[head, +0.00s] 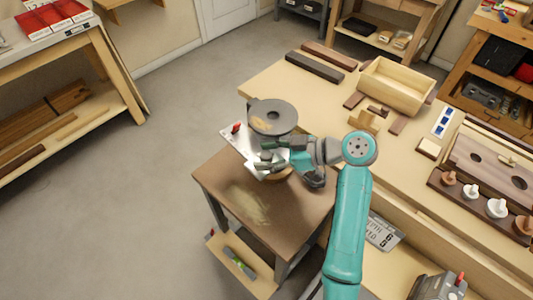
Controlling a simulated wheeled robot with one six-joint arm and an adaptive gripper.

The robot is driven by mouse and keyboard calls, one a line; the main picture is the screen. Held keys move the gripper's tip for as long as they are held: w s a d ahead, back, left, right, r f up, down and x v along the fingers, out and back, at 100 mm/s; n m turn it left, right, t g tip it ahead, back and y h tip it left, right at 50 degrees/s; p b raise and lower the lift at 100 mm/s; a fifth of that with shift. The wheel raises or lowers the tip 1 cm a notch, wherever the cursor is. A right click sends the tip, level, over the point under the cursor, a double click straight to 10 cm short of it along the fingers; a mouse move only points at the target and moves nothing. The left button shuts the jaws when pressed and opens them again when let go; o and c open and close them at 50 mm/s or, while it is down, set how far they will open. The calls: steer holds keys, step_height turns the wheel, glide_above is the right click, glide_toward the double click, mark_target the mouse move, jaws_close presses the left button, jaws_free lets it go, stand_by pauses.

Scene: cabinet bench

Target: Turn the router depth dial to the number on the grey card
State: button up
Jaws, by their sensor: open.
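A router-like machine with a dark round top (272,117) stands on a pale metal plate (238,137) on a small brown table (240,200). My gripper (268,160) is at the near side of the machine, over the plate. It is open. Its fingers and wrist cover that area, so I cannot make out the depth dial, its setting or any contact. A grey card (383,232) lies to the right of my arm, partly hidden by it. It bears dark, turned lettering and a numeral too small to read surely.
The long bench (290,85) holds an open wooden box (395,86), dark wood strips (315,67) and a board with several knobs (497,207). A grey device with a red knob (438,286) is at lower right. The floor to the left is clear.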

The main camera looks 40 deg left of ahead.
steer(key=v, duration=1.2)
steer(key=shift+f, duration=0.15)
